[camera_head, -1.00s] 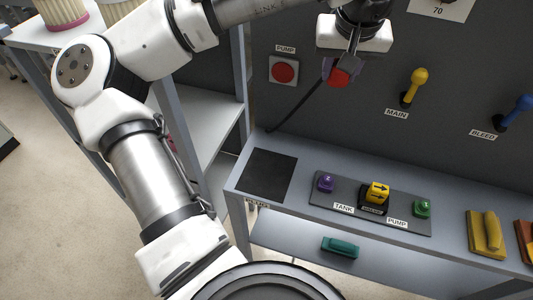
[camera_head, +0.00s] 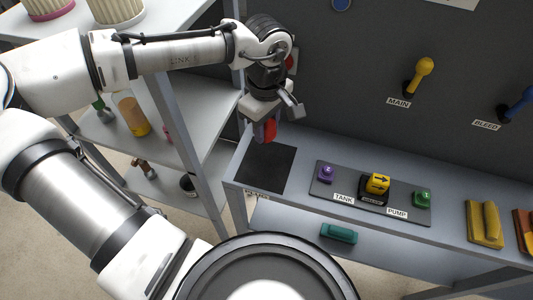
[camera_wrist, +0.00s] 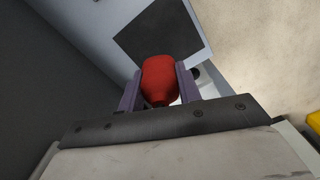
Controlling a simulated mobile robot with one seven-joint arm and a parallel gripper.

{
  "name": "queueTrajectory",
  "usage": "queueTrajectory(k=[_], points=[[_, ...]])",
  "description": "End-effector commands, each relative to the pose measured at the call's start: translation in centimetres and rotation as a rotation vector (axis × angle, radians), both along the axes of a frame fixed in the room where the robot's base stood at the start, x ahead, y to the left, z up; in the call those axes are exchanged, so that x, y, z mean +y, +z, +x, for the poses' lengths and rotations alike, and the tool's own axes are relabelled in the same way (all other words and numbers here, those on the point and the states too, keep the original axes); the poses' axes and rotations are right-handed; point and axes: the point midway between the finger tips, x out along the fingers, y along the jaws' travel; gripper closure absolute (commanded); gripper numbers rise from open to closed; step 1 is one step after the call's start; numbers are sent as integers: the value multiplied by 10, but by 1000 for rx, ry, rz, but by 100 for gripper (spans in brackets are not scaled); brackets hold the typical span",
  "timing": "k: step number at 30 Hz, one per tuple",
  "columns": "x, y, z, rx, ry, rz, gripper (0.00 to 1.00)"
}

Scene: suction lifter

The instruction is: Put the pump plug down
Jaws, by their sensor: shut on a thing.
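The red pump plug (camera_head: 269,130) is held in my gripper (camera_head: 265,128) above the back right part of a black square pad (camera_head: 262,169) on the grey bench. In the wrist view the red plug (camera_wrist: 160,77) sits between my two purple-grey fingers (camera_wrist: 160,88), one on each side. The black pad (camera_wrist: 160,35) lies beyond the plug in that view. The plug appears above the pad; its exact height is hard to tell. Its cable is not visible now.
Right of the pad is a dark panel (camera_head: 350,189) with purple, yellow and green fittings. Yellow (camera_head: 423,68) and blue (camera_head: 520,103) levers stick out of the back wall. A yellow block (camera_head: 487,222) lies further right. Open shelves (camera_head: 185,150) stand left; a teal object (camera_head: 339,233) lies on the lower shelf.

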Motion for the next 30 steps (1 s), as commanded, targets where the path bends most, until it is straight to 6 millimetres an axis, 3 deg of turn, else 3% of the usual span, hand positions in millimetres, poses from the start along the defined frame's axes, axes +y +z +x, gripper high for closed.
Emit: queueTrajectory(k=[3, 9, 21, 30], points=[[0, -31, -1, 4, -2, 2, 100], [0, -68, 0, 2, -1, 1, 100], [-1, -112, 0, 0, -2, 0, 100], [0, -115, 0, -1, -1, 0, 100]])
